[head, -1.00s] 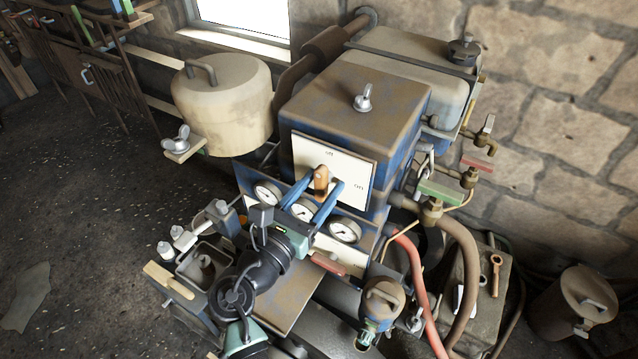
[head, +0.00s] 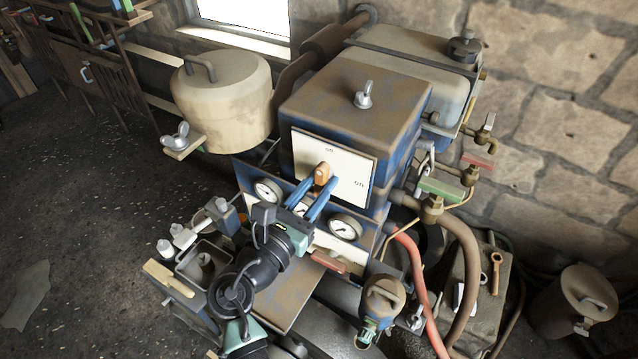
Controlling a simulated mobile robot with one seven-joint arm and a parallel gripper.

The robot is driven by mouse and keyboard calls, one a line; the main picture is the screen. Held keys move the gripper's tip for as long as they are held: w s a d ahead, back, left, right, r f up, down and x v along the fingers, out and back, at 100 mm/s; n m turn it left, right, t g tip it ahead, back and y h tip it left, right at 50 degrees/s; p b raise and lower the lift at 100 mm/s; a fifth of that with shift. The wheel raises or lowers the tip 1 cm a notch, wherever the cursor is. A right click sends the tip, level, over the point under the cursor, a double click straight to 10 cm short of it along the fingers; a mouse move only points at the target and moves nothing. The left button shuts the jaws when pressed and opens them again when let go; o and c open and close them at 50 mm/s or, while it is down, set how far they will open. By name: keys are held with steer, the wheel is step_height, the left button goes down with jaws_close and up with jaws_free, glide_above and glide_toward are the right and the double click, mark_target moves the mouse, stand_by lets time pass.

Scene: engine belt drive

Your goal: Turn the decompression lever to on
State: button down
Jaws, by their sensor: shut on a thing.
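The decompression lever (head: 322,172) has an orange-brown grip and sits on the white plate (head: 352,172) on the front of the blue, rusty engine block. The plate has a small label at its top edge, hard to read, and one at its right that looks like "on". The lever's grip stands near the middle of the plate, below the top label. My gripper (head: 320,182) reaches up from below, and its two blue fingers are shut on the lever. The fingers hide the lever's lower part and pivot.
Round gauges (head: 345,228) sit just below the plate, partly behind my gripper. A red-handled valve (head: 329,261) is below them. A large cream pot (head: 221,100) stands at the left. Hoses (head: 462,250) and a green-handled valve (head: 440,189) are at the right.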

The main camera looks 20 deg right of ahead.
steer(key=m+b, duration=0.3)
steer(key=m, duration=0.1)
steer(key=shift+f+m, duration=0.1)
steer(key=shift+m, duration=0.3)
steer(key=m+b, duration=0.3)
steer(key=m, duration=0.1)
steer(key=shift+w+a+m, duration=0.1)
steer(key=shift+m, duration=0.2)
steer(key=m+b, duration=0.3)
steer(key=m, duration=0.1)
steer(key=shift+b, duration=0.35)
steer(key=shift+r+m+b, duration=0.2)
steer(key=shift+m+b, duration=1.1)
steer(key=shift+m, duration=0.6)
steer(key=c, duration=0.7)
jaws_free()
steer(key=shift+r, duration=0.1)
